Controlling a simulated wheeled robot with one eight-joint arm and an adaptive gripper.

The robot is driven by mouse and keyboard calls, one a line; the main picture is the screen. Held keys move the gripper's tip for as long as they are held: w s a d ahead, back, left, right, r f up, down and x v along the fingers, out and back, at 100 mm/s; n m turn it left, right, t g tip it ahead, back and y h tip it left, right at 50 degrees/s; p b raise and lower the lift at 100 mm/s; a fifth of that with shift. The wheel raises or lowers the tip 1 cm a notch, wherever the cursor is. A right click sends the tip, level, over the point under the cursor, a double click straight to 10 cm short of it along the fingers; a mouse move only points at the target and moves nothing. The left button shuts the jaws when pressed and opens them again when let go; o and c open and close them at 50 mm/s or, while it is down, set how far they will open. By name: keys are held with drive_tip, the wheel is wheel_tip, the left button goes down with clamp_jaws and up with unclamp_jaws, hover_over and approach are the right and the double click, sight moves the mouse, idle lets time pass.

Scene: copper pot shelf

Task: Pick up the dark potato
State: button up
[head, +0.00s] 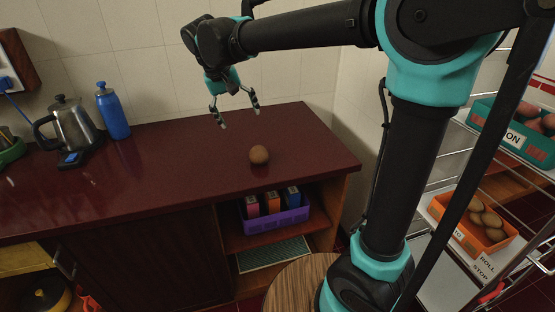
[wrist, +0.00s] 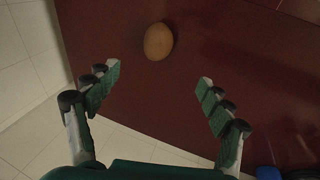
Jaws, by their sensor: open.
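The dark potato (head: 259,155) is a small brown oval lying on the dark red counter (head: 180,151). In the wrist view the potato (wrist: 158,41) shows near the top, beyond the fingertips and a little left of the midline between them. My gripper (head: 238,115) is open and empty, fingers pointing down, above the counter behind and to the left of the potato. In the wrist view its two green-padded fingers (wrist: 158,78) are spread wide apart. Nothing touches the potato but the counter.
A metal kettle (head: 70,128) and a blue bottle (head: 113,112) stand at the counter's left. A purple basket (head: 275,220) sits on the shelf below. A rack at right holds an orange crate (head: 470,231) and a teal crate (head: 510,143). The counter around the potato is clear.

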approach(256, 150)
drive_tip(key=x, duration=0.5)
drive_tip(key=shift+s+d+f, duration=0.1)
drive_tip(key=shift+s+f, duration=0.15)
drive_tip(key=shift+w+x, duration=0.15)
drive_tip(key=shift+x, duration=1.25)
drive_tip(key=shift+w+x, duration=0.15)
drive_tip(key=shift+x, duration=1.25)
drive_tip(key=shift+r, duration=0.1)
drive_tip(key=shift+c, duration=0.5)
drive_tip(key=c, duration=1.3)
drive_tip(key=shift+c, duration=0.2)
